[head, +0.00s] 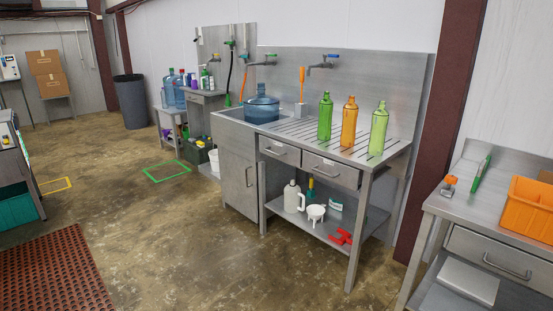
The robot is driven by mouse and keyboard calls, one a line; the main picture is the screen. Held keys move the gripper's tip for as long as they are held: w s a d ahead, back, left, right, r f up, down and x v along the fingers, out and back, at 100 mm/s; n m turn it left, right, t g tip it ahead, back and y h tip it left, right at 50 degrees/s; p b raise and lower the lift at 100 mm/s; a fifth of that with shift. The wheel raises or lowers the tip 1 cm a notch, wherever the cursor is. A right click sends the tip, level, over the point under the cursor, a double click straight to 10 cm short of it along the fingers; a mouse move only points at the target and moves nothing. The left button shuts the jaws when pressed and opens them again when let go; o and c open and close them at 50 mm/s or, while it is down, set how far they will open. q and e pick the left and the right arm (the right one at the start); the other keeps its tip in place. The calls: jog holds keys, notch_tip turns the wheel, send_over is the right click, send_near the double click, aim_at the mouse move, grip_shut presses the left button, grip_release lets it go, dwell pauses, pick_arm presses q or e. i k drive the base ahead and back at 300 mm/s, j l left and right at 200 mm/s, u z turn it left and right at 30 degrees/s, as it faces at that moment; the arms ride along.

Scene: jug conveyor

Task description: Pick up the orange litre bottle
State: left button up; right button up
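The orange litre bottle (349,122) stands upright on the slatted steel drainboard (303,145) of the sink unit, in the middle of the head view. A green bottle (325,117) stands to its left and a yellow-green bottle (378,130) stands to its right, each a small gap apart from it. All three look like clear coloured glass or plastic with narrow necks. Neither of my grippers shows in the head view.
A blue water jug (262,107) sits in the sink left of the bottles. Steel taps (323,63) project from the backsplash above. A steel table (459,194) with an orange crate (528,208) stands at right. Open concrete floor (200,235) lies in front of the sink.

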aim_at(350, 109)
jog(key=i+j+z, duration=0.1)
jog(key=i+z, duration=0.2)
jog(key=i, duration=0.25)
jog(key=i+j+z, duration=0.2)
jog(key=i+z, duration=0.15)
jog(key=i, duration=0.15)
jog(key=i+j+z, duration=0.3)
jog(key=i+j, duration=0.1)
jog(key=i, duration=0.1)
